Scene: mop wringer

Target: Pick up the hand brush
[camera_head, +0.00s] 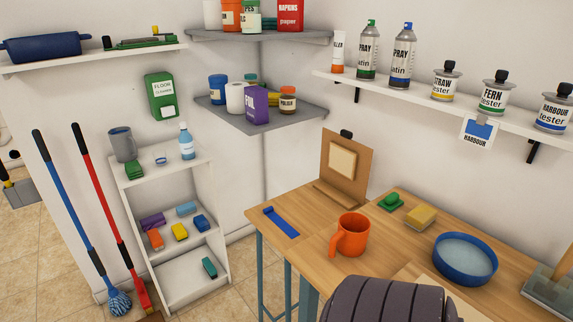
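I cannot single out the hand brush with certainty. A flat blue strip-shaped object (281,222) lies at the left end of the wooden table (318,208); its underside is hidden, so I cannot tell whether it has bristles. A small green object with a rounded top (390,200) lies farther back on the table, beside a yellow block (421,216). Small coloured blocks, among them a yellow one (180,232), lie on the white shelf unit (180,261). Neither of my grippers shows in the head view.
An orange mug (350,235) and a round blue dish (465,258) stand on the table. A dark ribbed rounded shape (390,301) covers its front edge; I cannot tell what it is. A blue-handled mop (75,215) and a red-handled tool (105,210) lean at the left.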

